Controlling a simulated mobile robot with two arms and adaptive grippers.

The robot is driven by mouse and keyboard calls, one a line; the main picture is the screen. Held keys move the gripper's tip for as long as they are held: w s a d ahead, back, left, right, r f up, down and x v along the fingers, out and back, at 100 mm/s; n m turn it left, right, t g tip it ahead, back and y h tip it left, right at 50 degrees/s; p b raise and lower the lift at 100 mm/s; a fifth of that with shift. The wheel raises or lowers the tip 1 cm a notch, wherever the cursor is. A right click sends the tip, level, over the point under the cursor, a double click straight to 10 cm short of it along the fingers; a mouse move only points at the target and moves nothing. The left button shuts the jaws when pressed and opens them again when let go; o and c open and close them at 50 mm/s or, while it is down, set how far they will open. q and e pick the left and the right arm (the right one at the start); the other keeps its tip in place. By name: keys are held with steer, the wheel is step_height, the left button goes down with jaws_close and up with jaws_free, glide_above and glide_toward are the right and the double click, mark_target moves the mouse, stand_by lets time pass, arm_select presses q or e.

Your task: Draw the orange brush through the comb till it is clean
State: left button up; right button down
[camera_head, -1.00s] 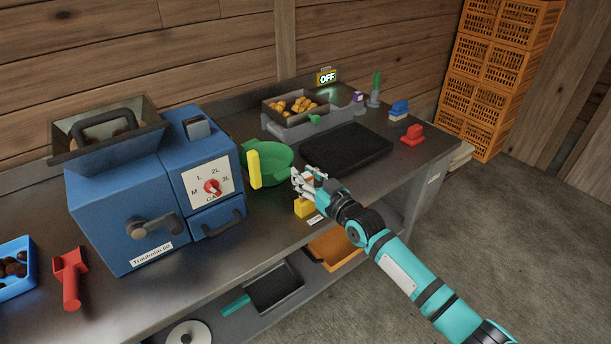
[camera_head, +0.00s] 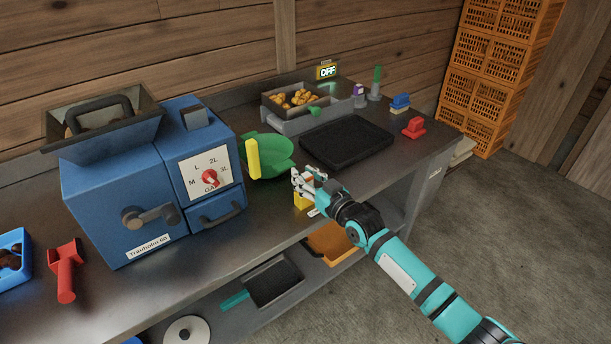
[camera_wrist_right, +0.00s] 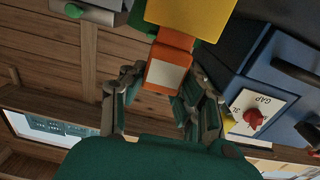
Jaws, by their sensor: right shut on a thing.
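My right gripper (camera_head: 309,180) is over the bench's front edge, right of the green bowl. In the wrist view its fingers (camera_wrist_right: 160,95) are shut on an orange piece with a pale patch, which I take as the orange brush (camera_wrist_right: 169,62). The yellow block also shows below the fingers in the head view (camera_head: 302,201). I cannot tell whether the block is the comb, or whether it touches the brush. Bristles are hidden. My left gripper is not in view.
A blue machine (camera_head: 130,215) with a red dial stands left. A black tray (camera_head: 346,141) and crate of orange-yellow pieces (camera_head: 273,105) stand behind. Orange crates (camera_head: 495,80) are stacked right.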

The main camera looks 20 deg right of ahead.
steer(key=shift+f+b, duration=0.45)
steer(key=shift+f, duration=0.25)
steer(key=shift+r, duration=0.2)
steer(key=shift+r+p, duration=3.1)
steer(key=shift+r, duration=0.1)
steer(key=shift+f, duration=0.15)
steer(key=shift+f+b, duration=0.5)
steer(key=shift+f, duration=0.15)
steer(key=shift+f, duration=0.2)
